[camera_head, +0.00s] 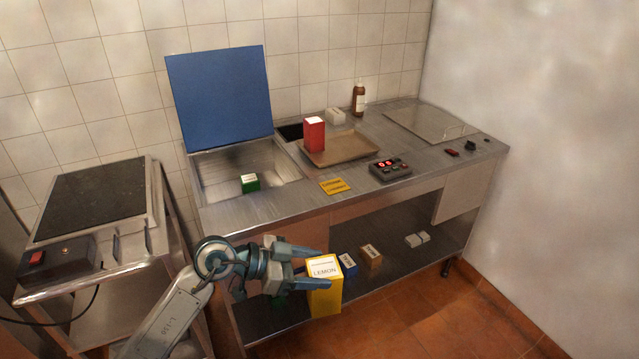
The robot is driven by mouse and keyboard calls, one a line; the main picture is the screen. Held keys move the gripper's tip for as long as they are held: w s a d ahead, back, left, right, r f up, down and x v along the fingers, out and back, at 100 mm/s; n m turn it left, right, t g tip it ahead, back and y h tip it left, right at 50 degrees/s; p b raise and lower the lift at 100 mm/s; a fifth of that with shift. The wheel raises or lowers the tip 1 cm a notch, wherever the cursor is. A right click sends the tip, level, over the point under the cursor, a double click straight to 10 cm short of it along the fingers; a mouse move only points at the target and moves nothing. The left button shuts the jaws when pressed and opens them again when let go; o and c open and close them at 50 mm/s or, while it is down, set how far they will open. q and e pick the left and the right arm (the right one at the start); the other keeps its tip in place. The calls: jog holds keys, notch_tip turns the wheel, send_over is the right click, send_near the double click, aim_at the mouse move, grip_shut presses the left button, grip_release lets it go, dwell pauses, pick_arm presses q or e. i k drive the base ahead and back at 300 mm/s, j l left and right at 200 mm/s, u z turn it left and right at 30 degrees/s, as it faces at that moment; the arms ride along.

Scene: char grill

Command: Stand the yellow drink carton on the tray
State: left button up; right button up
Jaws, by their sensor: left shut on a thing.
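The yellow drink carton (326,292) has a white top marked LEMON and is upright. My left gripper (322,268) is shut on it, with one finger at the far side of its top and one at its near left. The carton is in front of the counter, before the lower shelf, well below and nearer than the tray. The brown tray (358,153) lies on the steel counter. A red carton (314,134) stands at the tray's left end; the rest of the tray is bare. My right gripper is not in view.
A raised blue lid (221,99) stands behind a sunken bin with a green carton (250,183). A yellow card (335,186) and timer box (390,168) lie before the tray. A brown bottle (358,99) stands behind it. Blue (347,265) and brown (371,256) boxes sit on the shelf.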

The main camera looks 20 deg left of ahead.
aim_at(343, 142)
jog(key=i+l+u, duration=0.3)
jog(key=i+l, duration=0.2)
jog(key=i+l+u, duration=0.3)
jog(key=i+l, duration=0.15)
jog(key=l, duration=0.2)
jog(key=i+l+u, duration=0.2)
jog(key=l, duration=0.15)
jog(key=i+l+u, duration=0.15)
jog(key=l, duration=0.2)
jog(key=i+l+u, duration=0.15)
jog(key=l, duration=0.25)
jog(key=i, duration=0.9)
